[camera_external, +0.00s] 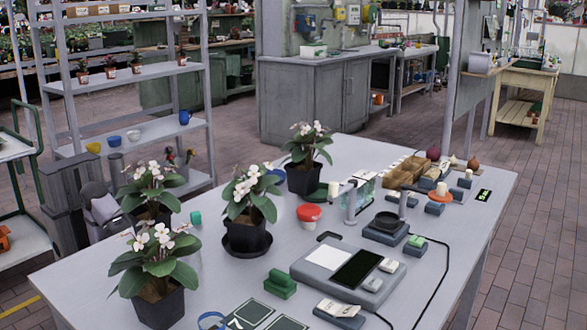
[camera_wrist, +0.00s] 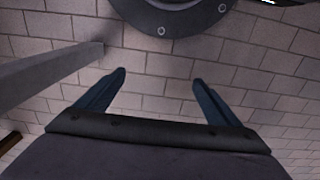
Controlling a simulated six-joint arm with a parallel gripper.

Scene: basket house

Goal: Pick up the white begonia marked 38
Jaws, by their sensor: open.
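Several white-flowered begonias in dark pots stand on the grey table (camera_external: 215,290) in the external view. One (camera_external: 157,252) is at the front left, one (camera_external: 150,186) is behind it at the left edge, one (camera_external: 249,192) stands on a dark saucer near the middle, and one (camera_external: 306,144) is at the back. No number 38 can be read on any pot. My gripper (camera_wrist: 158,76) is open and empty in the wrist view, above brick floor, with no plant between or near its fingers. My gripper cannot be made out in the external view.
A grey tray device (camera_external: 315,280), green blocks (camera_external: 280,284), a red-lidded tub (camera_external: 309,215) and a black round stand (camera_external: 385,227) crowd the table's middle and right. A shelf rack (camera_external: 130,78) stands behind at the left. A grey beam (camera_wrist: 50,75) crosses the wrist view's left.

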